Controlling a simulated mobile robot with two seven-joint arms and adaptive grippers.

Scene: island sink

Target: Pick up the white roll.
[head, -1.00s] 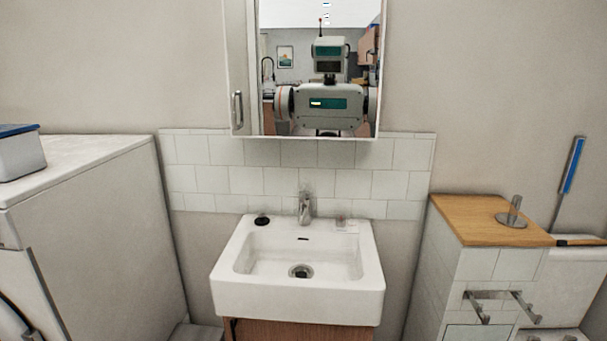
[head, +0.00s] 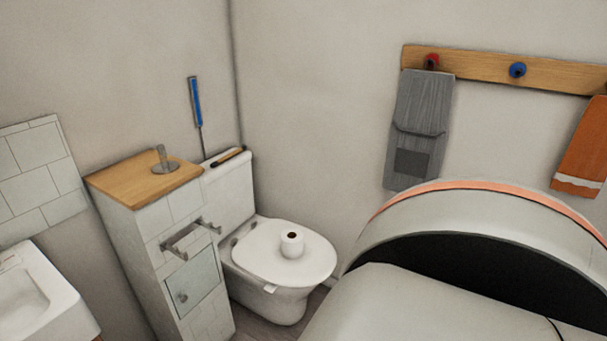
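The white roll (head: 292,244) stands upright on the closed lid of the toilet (head: 262,257), with its dark core hole facing up. It shows in the head view, a little below the middle of the picture. Neither of my grippers is in view. A large grey and orange part of my own body fills the lower right and is well apart from the roll in the picture.
A tiled cabinet (head: 183,220) with a wooden top (head: 130,186) and a metal holder stands left of the toilet. The sink (head: 45,310) is at the lower left. A grey towel (head: 414,125) and an orange towel (head: 585,150) hang from a wooden rack (head: 475,67).

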